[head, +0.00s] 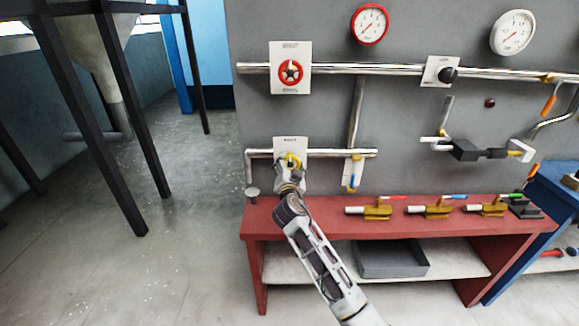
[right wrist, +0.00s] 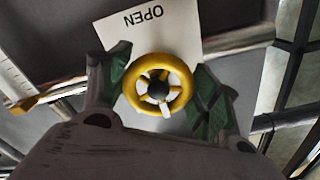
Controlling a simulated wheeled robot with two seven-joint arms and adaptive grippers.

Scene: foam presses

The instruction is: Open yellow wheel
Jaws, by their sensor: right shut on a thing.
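The yellow wheel (head: 291,159) is on the lower pipe at the left of the grey panel, in front of a white card. My right gripper (head: 289,172) reaches up to it from below and covers its lower part in the head view. In the right wrist view the wheel (right wrist: 159,84) sits between the two green-padded fingers of the gripper (right wrist: 160,95), which is shut on it. The card (right wrist: 150,30) reads OPEN, upside down in that view. A white mark shows at the wheel's lower side there. My left gripper is not in view.
A red wheel (head: 290,72) is on the upper pipe above. A blue-handled valve (head: 354,172) is right of the yellow wheel. A red bench (head: 330,208) with several brass valves stands below. The floor at left is clear near the panel.

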